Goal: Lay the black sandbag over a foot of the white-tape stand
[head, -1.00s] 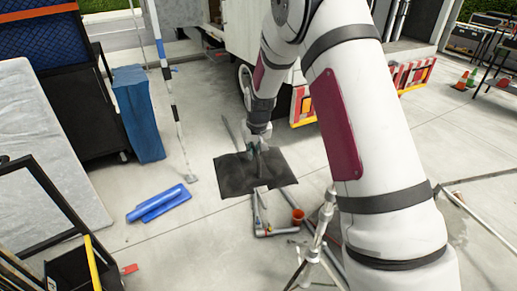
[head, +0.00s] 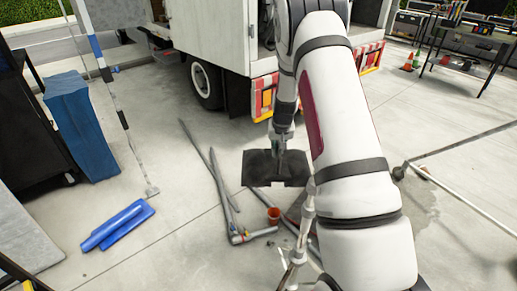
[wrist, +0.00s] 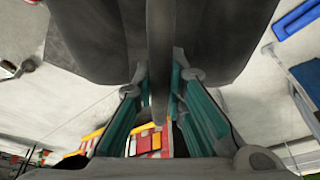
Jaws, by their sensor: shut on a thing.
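The black sandbag (head: 262,168) hangs from my gripper (head: 280,148) near the middle of the head view, spread wide and dark. In the wrist view the sandbag (wrist: 95,40) fills the top, and its strap runs between the teal fingers of my gripper (wrist: 160,85). My gripper is shut on this strap. A metal stand (head: 296,254) with spread legs shows at the bottom of the head view, left of my arm. My arm hides part of it. I cannot make out white tape on it. The bag appears beyond the stand and apart from it.
Blue rolls (head: 118,225) lie at left, near a striped pole (head: 118,100). A white truck (head: 215,35) stands behind. A long metal bar (head: 465,195) lies at right. Open floor lies between.

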